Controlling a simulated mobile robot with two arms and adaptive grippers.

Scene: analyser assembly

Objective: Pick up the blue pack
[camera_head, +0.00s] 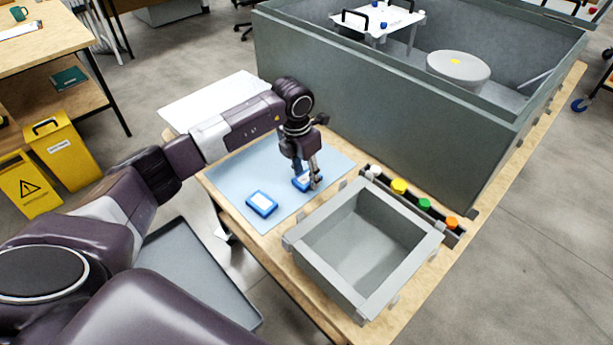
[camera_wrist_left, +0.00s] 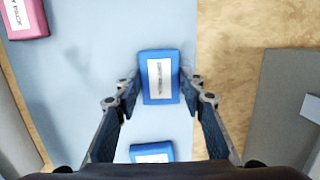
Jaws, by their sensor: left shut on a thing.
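One blue pack with a white label (camera_wrist_left: 160,68) lies between my left gripper's fingers in the left wrist view; in the head view this pack (camera_head: 301,185) is partly hidden by the fingers. My left gripper (camera_head: 307,175) points down over the pale blue mat (camera_head: 232,180) and is shut on this pack, at about mat height. A second blue pack (camera_head: 262,204) lies on the mat to the left; it also shows at the bottom of the left wrist view (camera_wrist_left: 152,152). A pink pack (camera_wrist_left: 26,18) sits at that view's top left corner. My right gripper is not in view.
An empty grey bin (camera_head: 365,245) stands close to the right of the mat. Behind it is a rack with white, yellow, green and orange caps (camera_head: 424,204). A large grey open housing (camera_head: 390,115) rises behind the mat.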

